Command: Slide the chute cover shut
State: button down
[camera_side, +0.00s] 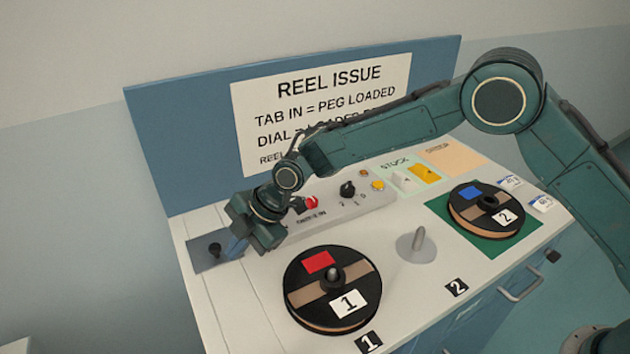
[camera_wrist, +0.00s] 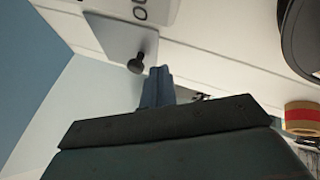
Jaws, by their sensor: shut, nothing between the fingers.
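The chute cover (camera_side: 203,260) is a flat grey plate with a black knob (camera_side: 214,249), at the left end of the white bench top. In the wrist view the cover (camera_wrist: 112,36) and its knob (camera_wrist: 137,65) lie just beyond my fingers. My gripper (camera_side: 236,248) is shut and empty, its blue fingers low over the bench just right of the knob in the side view. In the wrist view the fingertips (camera_wrist: 158,72) are beside the knob; I cannot tell whether they touch it. My gripper hides part of the cover's right side in the side view.
Reel 1 (camera_side: 302,297) sits on a peg near the front. An empty peg (camera_side: 418,240) stands right of it. Reel 2 (camera_side: 470,214) lies on a green mat (camera_side: 520,243). A control panel (camera_side: 352,205) with a red button and dial runs behind, below the sign (camera_side: 330,85).

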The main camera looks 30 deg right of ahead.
jog(key=shift+s+d+r, duration=0.1)
jog(key=shift+s+d, duration=0.05)
jog(key=shift+s, duration=0.35)
jog(key=v, duration=1)
jog(key=shift+s, duration=0.2)
jog(key=shift+d, duration=0.15)
jog(key=s+d+r+m+t+h, duration=0.1)
jog(key=s+d+r+m+h, duration=0.1)
jog(key=s+d+r+m, duration=0.6)
jog(key=s+d+r+m+t+h, duration=0.15)
jog(key=d+r, duration=0.45)
jog(key=d, duration=0.6)
jog(key=s+d+m+h, duration=0.1)
jog(key=s+d+m, duration=0.5)
jog(key=s, duration=0.4)
jog(key=s+d+m+h, duration=0.1)
jog(key=s+d+m, duration=0.6)
jog(key=s, duration=0.4)
jog(key=shift+h, duration=0.35)
